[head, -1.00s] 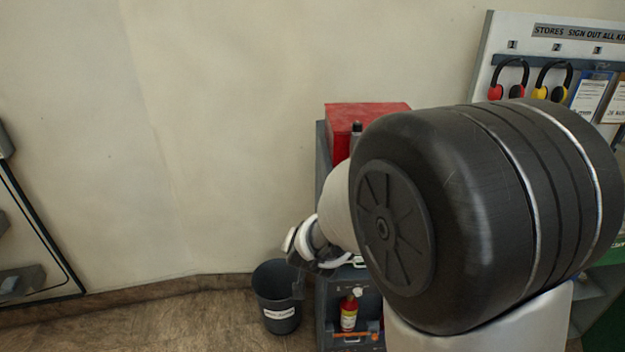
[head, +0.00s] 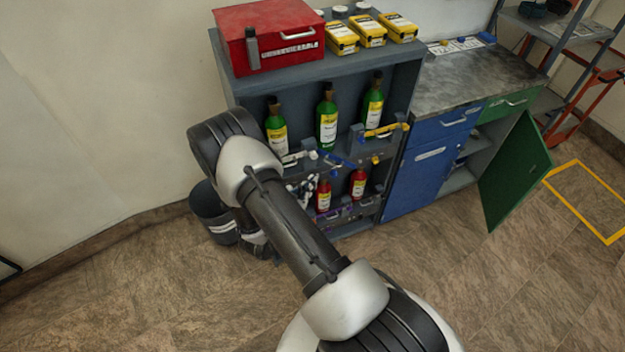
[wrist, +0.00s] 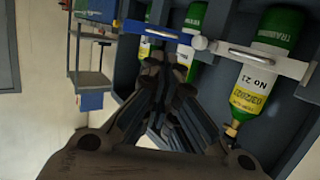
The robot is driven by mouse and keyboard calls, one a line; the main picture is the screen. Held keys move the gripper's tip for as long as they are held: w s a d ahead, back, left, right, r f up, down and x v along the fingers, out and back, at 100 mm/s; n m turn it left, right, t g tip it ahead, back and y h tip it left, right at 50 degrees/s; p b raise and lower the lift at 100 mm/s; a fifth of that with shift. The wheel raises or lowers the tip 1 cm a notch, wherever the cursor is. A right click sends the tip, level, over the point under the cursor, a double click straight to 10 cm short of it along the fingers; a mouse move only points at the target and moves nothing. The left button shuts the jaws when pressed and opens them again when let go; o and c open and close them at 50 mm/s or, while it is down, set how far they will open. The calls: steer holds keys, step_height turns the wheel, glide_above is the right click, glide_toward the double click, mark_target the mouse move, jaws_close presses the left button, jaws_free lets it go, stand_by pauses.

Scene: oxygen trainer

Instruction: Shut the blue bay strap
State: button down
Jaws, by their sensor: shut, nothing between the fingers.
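The blue strap (head: 338,160) is on the middle upper bay of the grey cabinet, below the middle green bottle (head: 327,122). In the wrist view, which is upside down, the blue strap (wrist: 150,29) is a bar with a pale handle. It reaches away from the middle bottle (wrist: 190,38); its exact angle is hard to tell. My gripper (wrist: 160,75) is shut and empty, its fingertips close to the blue strap in that picture; I cannot tell whether they touch. In the head view my gripper (head: 308,186) is small, in front of the cabinet below the blue strap.
The white strap (wrist: 255,56) crosses the neighbouring green bottle (wrist: 268,70). The yellow strap (head: 385,130) is on the right bay. Red bottles (head: 323,195) stand on the lower shelf. A green door (head: 515,170) hangs open at right. A bin (head: 212,212) stands left of the cabinet.

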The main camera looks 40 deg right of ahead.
steer(key=b, duration=0.2)
glide_toward(336, 157)
steer(key=r+x, duration=0.1)
steer(key=x, duration=0.3)
steer(key=shift+f, duration=0.4)
steer(key=shift+s+d, duration=0.1)
steer(key=shift+d+n+t+y, duration=0.3)
steer(key=shift+n+t, duration=0.1)
steer(key=shift+t, duration=0.1)
steer(key=w+d+n+t+y+b, duration=0.1)
steer(key=w+d+n+t+b, duration=0.1)
steer(key=d+b, duration=0.4)
steer(key=shift+d+t+y, duration=0.3)
steer(key=shift+d+t, duration=0.1)
steer(key=shift+d, duration=0.7)
steer(key=shift+w, duration=0.1)
